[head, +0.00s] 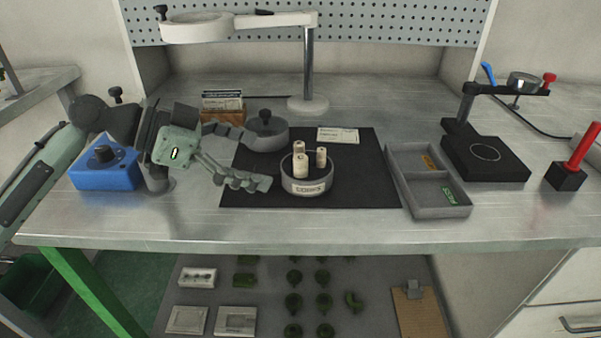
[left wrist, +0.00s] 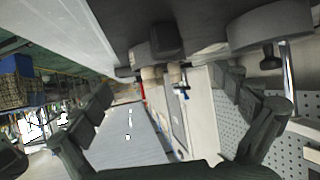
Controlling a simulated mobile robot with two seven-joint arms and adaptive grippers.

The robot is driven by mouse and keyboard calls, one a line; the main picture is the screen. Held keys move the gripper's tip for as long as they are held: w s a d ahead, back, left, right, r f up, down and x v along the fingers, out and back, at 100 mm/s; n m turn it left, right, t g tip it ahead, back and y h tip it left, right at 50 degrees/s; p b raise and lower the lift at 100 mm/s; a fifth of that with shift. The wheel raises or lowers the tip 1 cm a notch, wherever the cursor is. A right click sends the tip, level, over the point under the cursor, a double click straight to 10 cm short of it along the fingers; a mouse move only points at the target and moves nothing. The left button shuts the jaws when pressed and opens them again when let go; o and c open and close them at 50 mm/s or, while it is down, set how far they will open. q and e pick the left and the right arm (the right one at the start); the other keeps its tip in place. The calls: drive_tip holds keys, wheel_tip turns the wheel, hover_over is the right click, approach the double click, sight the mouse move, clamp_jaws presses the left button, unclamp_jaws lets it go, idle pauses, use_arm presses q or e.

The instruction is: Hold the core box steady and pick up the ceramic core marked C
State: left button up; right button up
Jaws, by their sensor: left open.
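The core box is a round grey open container (head: 306,187) with a printed label, on the black mat. Several pale cylindrical ceramic cores (head: 321,157) stand upright in it; I cannot read which one is marked C. My left gripper (head: 262,183) is open and empty, just left of the box, with a small apparent gap to its wall. In the left wrist view the picture is turned nearly upside down. The left gripper's fingers (left wrist: 168,105) spread to either side there, and pale cores (left wrist: 152,74) show beyond them. My right gripper is not in view.
A grey round vessel with a black knob (head: 266,137) stands behind the gripper. A two-part grey tray (head: 405,178) lies right of the box, and a blue box with a knob (head: 105,172) stands left. A magnifier lamp post (head: 308,65) rises behind. The mat's front (head: 350,194) is clear.

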sight(286, 166)
use_arm(q)
drive_tip(key=x, duration=0.4)
drive_tip(key=shift+w+d+f, duration=0.1)
drive_tip(key=shift+w+d, duration=0.05)
drive_tip(key=shift+d, duration=0.15)
drive_tip(key=shift+w+d+f, duration=0.2)
drive_tip(key=shift+d+f, duration=0.15)
drive_tip(key=shift+d, duration=0.2)
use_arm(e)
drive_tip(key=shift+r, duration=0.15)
use_arm(q)
drive_tip(key=c, duration=1)
drive_tip(key=shift+o, duration=0.2)
drive_tip(key=shift+a, duration=0.1)
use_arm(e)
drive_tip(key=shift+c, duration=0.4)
